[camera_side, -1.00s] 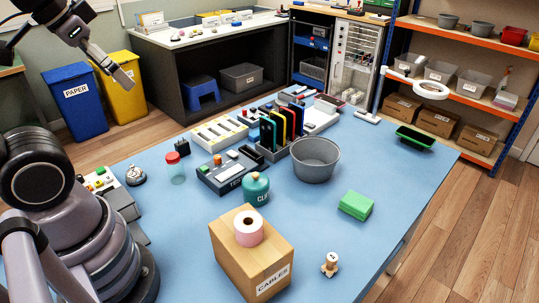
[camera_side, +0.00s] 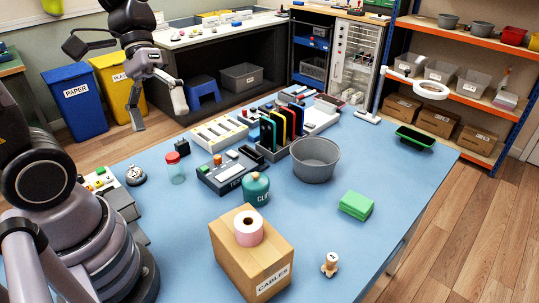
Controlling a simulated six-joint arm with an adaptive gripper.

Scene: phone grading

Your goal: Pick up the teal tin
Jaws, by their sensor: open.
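The teal tin (camera_side: 256,191) stands upright on the blue table, just behind the cardboard box and left of the grey bucket. It is a rounded canister with a knob on its lid and pale lettering on its front, only partly readable. My gripper (camera_side: 159,114) is at the upper left, pointing down with its two fingers spread wide. It is open and empty, well away from the tin, up and to its left in the picture.
A cardboard box (camera_side: 252,262) labelled CABLES stands in front of the tin, with a pink roll (camera_side: 249,233) on top. A grey bucket (camera_side: 316,170), a dark device (camera_side: 228,174) and a red-lidded jar (camera_side: 176,173) are nearby. The table's right front is mostly clear around green cloths (camera_side: 356,205).

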